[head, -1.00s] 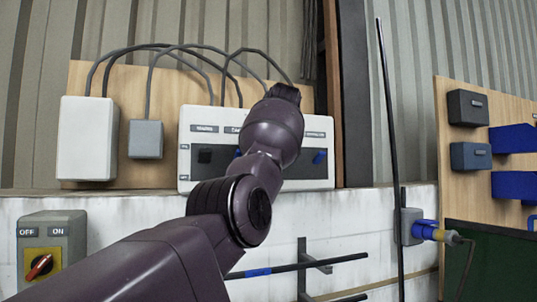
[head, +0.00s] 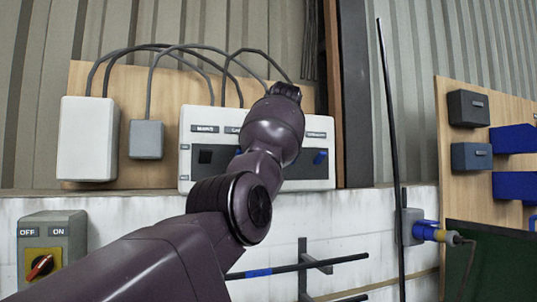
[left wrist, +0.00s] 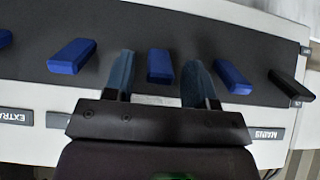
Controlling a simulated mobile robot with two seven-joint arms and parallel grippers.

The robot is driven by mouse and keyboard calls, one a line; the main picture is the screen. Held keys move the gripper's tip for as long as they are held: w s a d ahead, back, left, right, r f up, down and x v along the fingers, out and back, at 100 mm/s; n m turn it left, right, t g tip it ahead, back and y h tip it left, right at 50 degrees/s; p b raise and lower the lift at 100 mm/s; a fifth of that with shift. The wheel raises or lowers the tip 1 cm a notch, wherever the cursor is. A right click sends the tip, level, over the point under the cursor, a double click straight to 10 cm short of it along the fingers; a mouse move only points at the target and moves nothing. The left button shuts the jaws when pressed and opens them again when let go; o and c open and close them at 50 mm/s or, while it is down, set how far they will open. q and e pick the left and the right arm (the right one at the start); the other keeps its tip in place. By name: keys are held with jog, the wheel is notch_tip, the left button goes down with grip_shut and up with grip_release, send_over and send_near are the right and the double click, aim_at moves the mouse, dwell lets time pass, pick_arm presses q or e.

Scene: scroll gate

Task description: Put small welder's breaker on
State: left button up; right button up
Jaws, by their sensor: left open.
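The white breaker panel (head: 186,172) is mounted on a wooden board in the head view, partly hidden by my left arm. The left wrist view shows its dark strip with several blue breaker levers and a black lever (left wrist: 291,88) at the right. My left gripper (left wrist: 159,64) is open, with its fingers on either side of a middle blue lever (left wrist: 160,67). I cannot tell whether they touch it. Another blue lever (left wrist: 232,77) is just right of the fingers, and one (left wrist: 73,56) is to their left. The gripper hides the middle labels, so I cannot read which lever is the small welder's.
A white box (head: 87,138) and a grey box (head: 146,139) with cables are left of the panel. An OFF/ON rotary switch (head: 41,266) is at lower left. A tall dark rod (head: 387,110) and a blue plug (head: 425,230) are to the right.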

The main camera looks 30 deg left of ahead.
pick_arm(q)
jog(key=v, duration=1)
jog(key=shift+s+d+r, duration=0.1)
dwell(0.3)
